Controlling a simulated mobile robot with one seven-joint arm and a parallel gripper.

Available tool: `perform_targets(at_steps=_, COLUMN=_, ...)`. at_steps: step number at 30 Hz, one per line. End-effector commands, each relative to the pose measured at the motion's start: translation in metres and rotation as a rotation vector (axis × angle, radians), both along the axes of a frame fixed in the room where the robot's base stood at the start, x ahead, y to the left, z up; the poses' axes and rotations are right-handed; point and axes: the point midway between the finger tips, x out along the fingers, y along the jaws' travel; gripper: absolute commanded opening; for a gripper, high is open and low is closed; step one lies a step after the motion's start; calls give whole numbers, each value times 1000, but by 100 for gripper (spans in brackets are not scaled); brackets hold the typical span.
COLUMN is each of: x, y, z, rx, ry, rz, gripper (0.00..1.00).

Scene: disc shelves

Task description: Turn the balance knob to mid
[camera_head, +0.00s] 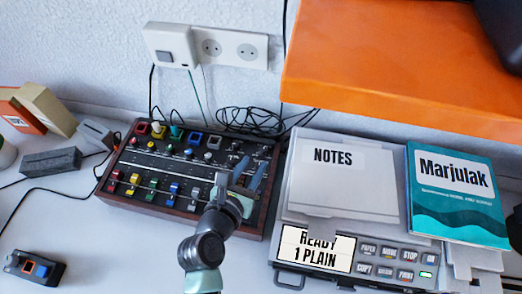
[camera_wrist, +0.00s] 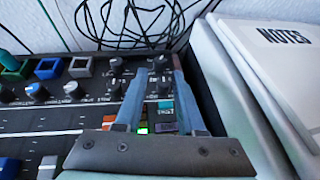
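The mixer (camera_head: 150,203) is a dark panel in a brown wooden case, with knobs, coloured buttons and sliders. Small dark knobs with white marks sit at its upper right; one (camera_wrist: 116,65) shows left of my fingers in the wrist view. Another knob (camera_wrist: 160,62) shows between my fingertips, with a gap around it. The labels are too small to read, so I cannot tell which knob is balance or its setting. My gripper (camera_head: 255,165) is over the right part of the mixer. Its two blue-grey fingers (camera_wrist: 157,66) are apart and appear empty.
A grey device with a NOTES pad (camera_head: 340,185) stands close to the mixer's right side, with a teal Marjulak book (camera_head: 458,190) on it. An orange shelf (camera_head: 410,65) overhangs the back right. Loose black cables (camera_head: 250,120) lie behind the mixer.

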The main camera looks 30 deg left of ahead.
Motion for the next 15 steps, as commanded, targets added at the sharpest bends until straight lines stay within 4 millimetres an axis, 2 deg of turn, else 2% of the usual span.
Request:
perform_targets(at_steps=1, x=11, y=2, z=-4, rx=2, ry=-2, rz=1, gripper=38)
perform_targets(at_steps=6, x=38, y=5, z=-16, rx=0, ry=-1, rz=1, gripper=38)
perform_targets(at_steps=10, x=52, y=6, z=-22, rx=-1, ry=0, rz=0, gripper=38)
perform_targets(at_steps=15, x=59, y=6, z=-24, rx=0, ry=0, rz=1, gripper=38)
